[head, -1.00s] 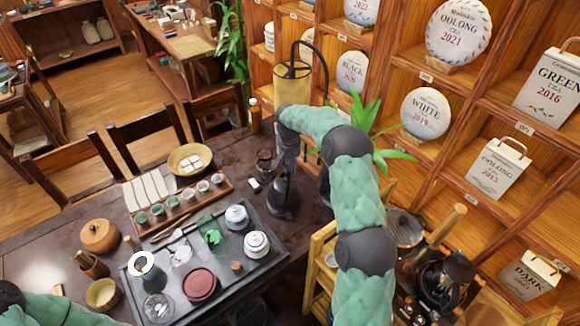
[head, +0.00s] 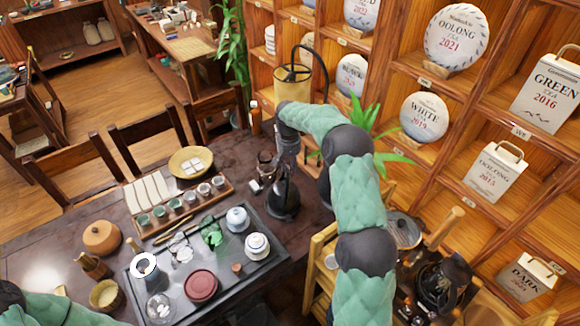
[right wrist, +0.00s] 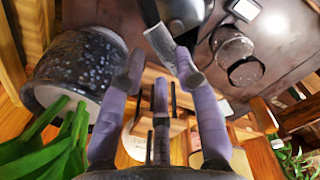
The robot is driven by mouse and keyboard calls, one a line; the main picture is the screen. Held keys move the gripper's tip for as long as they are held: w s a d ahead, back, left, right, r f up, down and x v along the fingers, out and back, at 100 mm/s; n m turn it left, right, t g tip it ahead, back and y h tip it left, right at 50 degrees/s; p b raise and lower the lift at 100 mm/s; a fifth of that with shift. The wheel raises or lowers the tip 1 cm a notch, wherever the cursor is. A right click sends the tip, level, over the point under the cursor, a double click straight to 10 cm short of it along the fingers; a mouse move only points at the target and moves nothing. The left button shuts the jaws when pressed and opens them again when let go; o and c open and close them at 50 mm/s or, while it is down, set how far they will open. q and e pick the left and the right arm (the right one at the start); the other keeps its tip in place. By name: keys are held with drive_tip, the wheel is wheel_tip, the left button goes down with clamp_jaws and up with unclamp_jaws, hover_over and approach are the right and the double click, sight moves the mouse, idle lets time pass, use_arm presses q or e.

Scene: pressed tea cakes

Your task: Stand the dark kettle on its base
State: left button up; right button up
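The dark kettle (head: 285,198) stands upright near the right end of the table, beside the tea tray. Its dark body also shows at the top of the right wrist view (right wrist: 187,12). My right gripper (head: 287,163) reaches down over the kettle from behind. In the right wrist view its fingers (right wrist: 160,65) are apart, with a grey strip, seemingly the kettle's handle (right wrist: 159,43), between their tips. I see no clear grip on it. I cannot make out a separate base under the kettle. My left arm shows at the lower left; its gripper is out of view.
A glass pitcher (head: 265,165) stands just left of the kettle, also in the right wrist view (right wrist: 240,62). The tea tray (head: 262,272) holds pots and cups. A speckled plant pot (right wrist: 80,62) is close to my right gripper.

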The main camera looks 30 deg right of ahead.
wheel_tip(320, 180, up, 8)
drive_tip(key=p, duration=0.4)
drive_tip(key=shift+p, duration=0.4)
idle(0.7)
